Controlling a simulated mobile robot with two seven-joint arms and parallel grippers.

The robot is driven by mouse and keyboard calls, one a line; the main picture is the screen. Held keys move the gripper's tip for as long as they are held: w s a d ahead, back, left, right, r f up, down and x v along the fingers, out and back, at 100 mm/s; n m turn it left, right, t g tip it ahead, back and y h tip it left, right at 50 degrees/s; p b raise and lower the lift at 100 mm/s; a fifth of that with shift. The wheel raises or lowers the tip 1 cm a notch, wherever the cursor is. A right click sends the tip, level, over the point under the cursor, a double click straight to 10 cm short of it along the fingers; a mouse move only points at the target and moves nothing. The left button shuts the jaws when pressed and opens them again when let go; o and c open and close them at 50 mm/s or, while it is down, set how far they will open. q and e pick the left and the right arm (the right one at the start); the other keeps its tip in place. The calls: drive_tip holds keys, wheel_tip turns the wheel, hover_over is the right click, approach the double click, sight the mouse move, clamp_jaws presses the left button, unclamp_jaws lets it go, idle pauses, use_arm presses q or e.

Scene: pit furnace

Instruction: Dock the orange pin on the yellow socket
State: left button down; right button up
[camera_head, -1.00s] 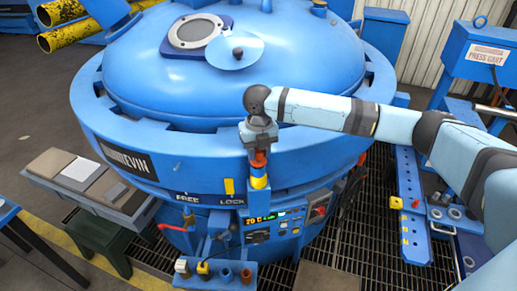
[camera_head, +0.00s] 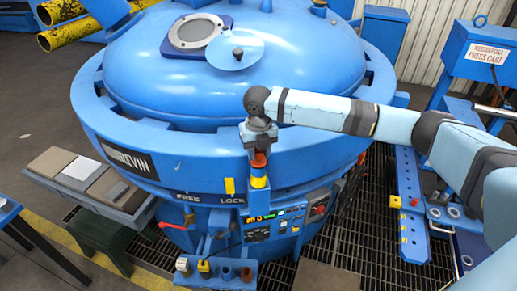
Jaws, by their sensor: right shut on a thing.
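The orange pin (camera_head: 259,159) is upright under my right gripper (camera_head: 258,147), which is shut on its top. The yellow socket (camera_head: 259,182) is a yellow-banded collar on the front of the blue furnace rim, directly below the pin. The pin's lower end meets the top of the socket in this view; how deep it sits inside cannot be told. The fingertips are small and partly hidden by the wrist above. My left gripper is not in view.
The large blue furnace (camera_head: 150,150) with its domed lid fills the middle. FREE and LOCK labels with a yellow marker (camera_head: 229,186) are left of the socket. A control panel (camera_head: 275,222) is below. A small blue shelf (camera_head: 215,274) stands at the front. A press cart (camera_head: 480,60) is at right.

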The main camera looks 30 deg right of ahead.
drive_tip(key=shift+f, duration=0.55)
idle(0.4)
drive_tip(key=o, duration=0.7)
drive_tip(key=shift+r+p, duration=0.6)
drive_tip(key=shift+r, duration=4.9)
